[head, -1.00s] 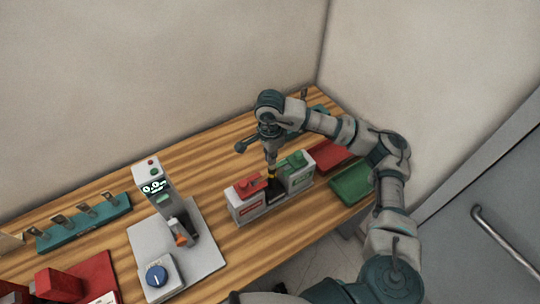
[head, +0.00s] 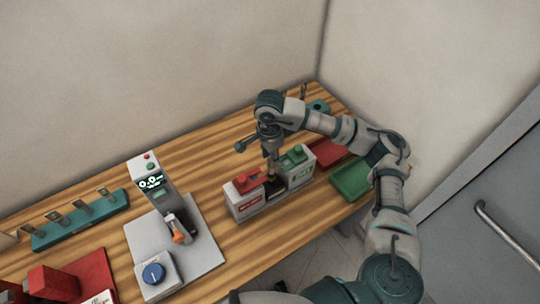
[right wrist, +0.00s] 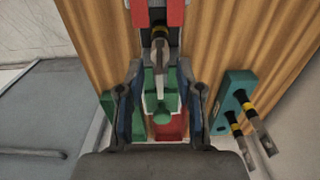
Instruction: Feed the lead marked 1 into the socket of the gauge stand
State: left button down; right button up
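The gauge stand (head: 147,170) is a grey column with a lit display on a flat grey plate, left of the middle in the head view. My right gripper (head: 270,160) points down over the gap between a red-topped and a green-topped block. In the right wrist view its fingers (right wrist: 160,85) stand apart on either side of a narrow grey tag. My left gripper is out of view.
The red-topped block (head: 245,200) and green-topped block (head: 300,173) flank the gap. A green tray (head: 352,180) and red tray (head: 330,148) lie right. A teal rack (head: 80,220) with several tags stands left. A blue knob (head: 154,273) is on the plate's front. Wood between is clear.

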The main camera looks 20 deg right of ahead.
notch_tip(320, 180, up, 12)
dwell(0.6)
jog(key=shift+f, duration=0.15)
dwell(0.4)
